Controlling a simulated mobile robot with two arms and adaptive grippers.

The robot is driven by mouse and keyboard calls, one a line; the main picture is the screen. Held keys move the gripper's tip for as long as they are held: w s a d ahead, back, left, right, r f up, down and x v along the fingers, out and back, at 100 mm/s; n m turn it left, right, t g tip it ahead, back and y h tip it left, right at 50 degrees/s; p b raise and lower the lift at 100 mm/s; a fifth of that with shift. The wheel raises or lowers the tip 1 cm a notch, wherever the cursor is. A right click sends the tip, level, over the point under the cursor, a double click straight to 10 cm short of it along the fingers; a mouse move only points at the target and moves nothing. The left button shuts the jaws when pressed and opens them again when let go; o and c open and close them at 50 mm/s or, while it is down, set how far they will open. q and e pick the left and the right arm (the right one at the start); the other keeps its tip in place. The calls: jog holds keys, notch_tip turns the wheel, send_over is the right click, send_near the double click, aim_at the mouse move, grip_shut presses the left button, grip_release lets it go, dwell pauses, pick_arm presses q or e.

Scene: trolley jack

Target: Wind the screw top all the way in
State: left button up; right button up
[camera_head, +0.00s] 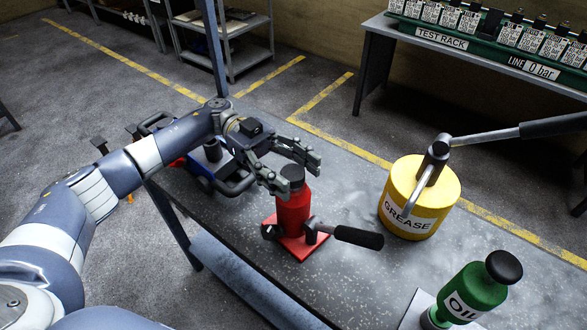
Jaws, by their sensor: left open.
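The red bottle jack (292,212) stands upright on a red base plate at the middle of the bench. Its black screw top (292,173) sits at the upper end of the red body. A black-handled lever (352,236) sticks out to the right from the jack's foot. My left gripper (299,176) reaches in from the left, open. Its two fingers lie on either side of the screw top in this view; whether they touch it I cannot tell. My right gripper is out of view.
On the grey bench (345,290), a yellow grease drum (407,190) with a long pump handle stands right of the jack. A green oil bottle (484,287) stands front right. A blue trolley jack (208,178) lies behind my left arm. A test rack (441,40) is at the back.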

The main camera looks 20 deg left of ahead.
pick_arm(q)
jog(key=shift+w+a, duration=0.1)
jog(key=v, duration=0.7)
jog(key=shift+a, duration=0.1)
